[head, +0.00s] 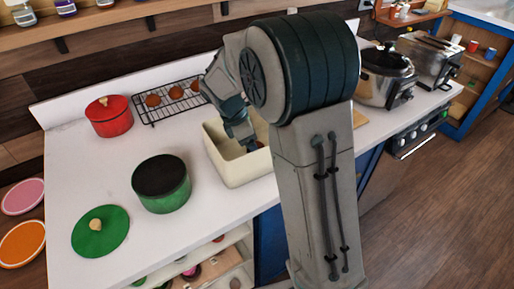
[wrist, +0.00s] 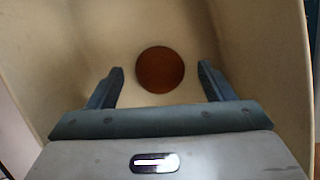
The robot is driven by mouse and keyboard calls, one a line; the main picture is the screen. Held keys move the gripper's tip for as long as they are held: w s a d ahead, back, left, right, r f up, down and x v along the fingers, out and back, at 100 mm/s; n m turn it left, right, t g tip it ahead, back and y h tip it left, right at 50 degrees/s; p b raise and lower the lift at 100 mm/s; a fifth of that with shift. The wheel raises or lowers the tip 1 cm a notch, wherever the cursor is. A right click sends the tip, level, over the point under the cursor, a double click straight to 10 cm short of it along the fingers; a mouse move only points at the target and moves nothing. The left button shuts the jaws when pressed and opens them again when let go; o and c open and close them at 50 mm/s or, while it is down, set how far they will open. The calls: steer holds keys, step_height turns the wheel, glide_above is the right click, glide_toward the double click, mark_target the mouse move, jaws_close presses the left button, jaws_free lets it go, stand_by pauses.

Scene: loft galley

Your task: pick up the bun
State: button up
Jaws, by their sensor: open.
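A round brown bun (wrist: 160,70) lies on the floor of a cream, open-topped bin (head: 228,166). In the wrist view the bin's walls (wrist: 40,60) rise on both sides. My gripper (wrist: 161,72) is open and empty, pointing down into the bin. Its two fingers stand left and right of the bun in the picture, with a gap on each side; how far above it they are, I cannot tell. In the head view my gripper (head: 251,147) reaches inside the bin, and my arm hides part of the bin. I cannot make out the bun there for certain.
A wire rack (head: 150,118) with several brown round items stands behind the bin. A red pot (head: 109,117), a green pot (head: 161,184) and a green lid (head: 100,232) are on the white counter to the left. A steel cooker (head: 386,78) stands right of my arm.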

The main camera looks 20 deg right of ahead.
steer(key=shift+d+f, duration=0.15)
steer(key=shift+f, duration=0.25)
steer(key=c, duration=1)
steer(key=shift+r, duration=0.15)
steer(key=shift+c, duration=0.2)
